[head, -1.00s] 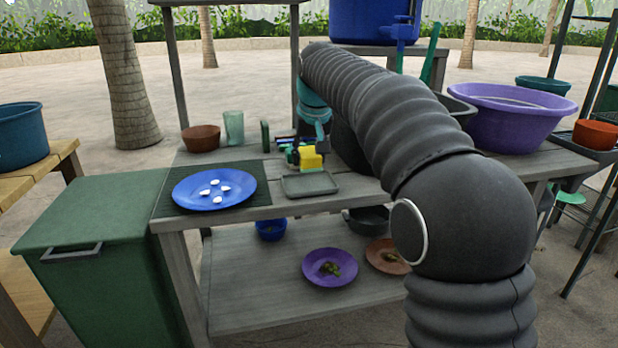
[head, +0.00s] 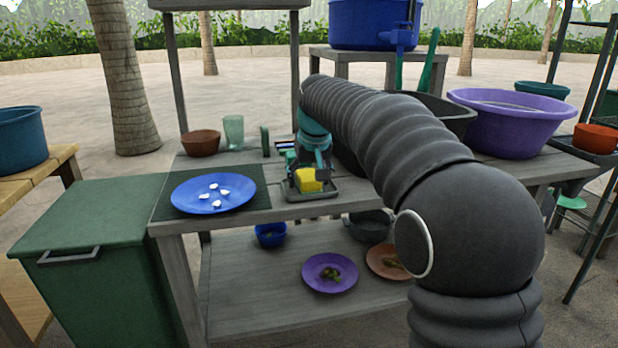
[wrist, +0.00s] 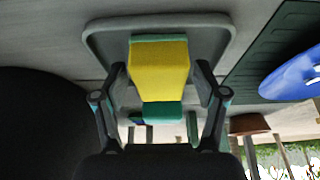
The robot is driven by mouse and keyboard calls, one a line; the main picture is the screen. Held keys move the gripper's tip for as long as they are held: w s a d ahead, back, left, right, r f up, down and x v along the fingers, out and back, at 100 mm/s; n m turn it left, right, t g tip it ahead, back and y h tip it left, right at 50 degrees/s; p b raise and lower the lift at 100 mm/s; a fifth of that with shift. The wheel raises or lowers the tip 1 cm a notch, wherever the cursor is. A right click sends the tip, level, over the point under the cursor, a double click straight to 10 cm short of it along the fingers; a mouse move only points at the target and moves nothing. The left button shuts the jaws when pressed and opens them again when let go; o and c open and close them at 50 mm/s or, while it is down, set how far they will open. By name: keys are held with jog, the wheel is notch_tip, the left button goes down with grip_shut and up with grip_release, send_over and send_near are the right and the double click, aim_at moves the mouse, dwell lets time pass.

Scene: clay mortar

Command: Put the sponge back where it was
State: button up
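The sponge (head: 308,181), yellow with a green layer, is on or just above the small grey tray (head: 316,195) on the table. In the wrist view the sponge (wrist: 159,60) lies over the tray (wrist: 108,42), between my fingers. My gripper (wrist: 160,72) also shows in the head view (head: 309,172), low over the tray. A narrow gap seems to show between each finger and the sponge, so the gripper looks slightly open around it. The sponge's underside is hidden.
A blue plate (head: 190,196) with white pieces lies on a dark green mat (head: 253,176) left of the tray. A brown bowl (head: 200,143) and a green glass (head: 233,131) stand behind. A purple basin (head: 508,128) stands right of my arm.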

jog(key=p+v, duration=0.2)
jog(key=v, duration=0.9)
jog(key=s+d, duration=0.5)
jog(key=s, duration=0.1)
jog(key=s+d+f+m, duration=0.1)
jog(key=s+d+f, duration=0.3)
jog(key=s, duration=0.5)
jog(key=s+d+f+m, duration=0.1)
jog(key=s+d+f, duration=0.3)
jog(key=s+f, duration=0.4)
jog(key=s+d+f+m+t+h, duration=0.1)
jog(key=s+d+f, duration=0.4)
jog(key=s, duration=0.5)
jog(key=shift+s+f, duration=0.2)
jog(key=shift+f, duration=0.35)
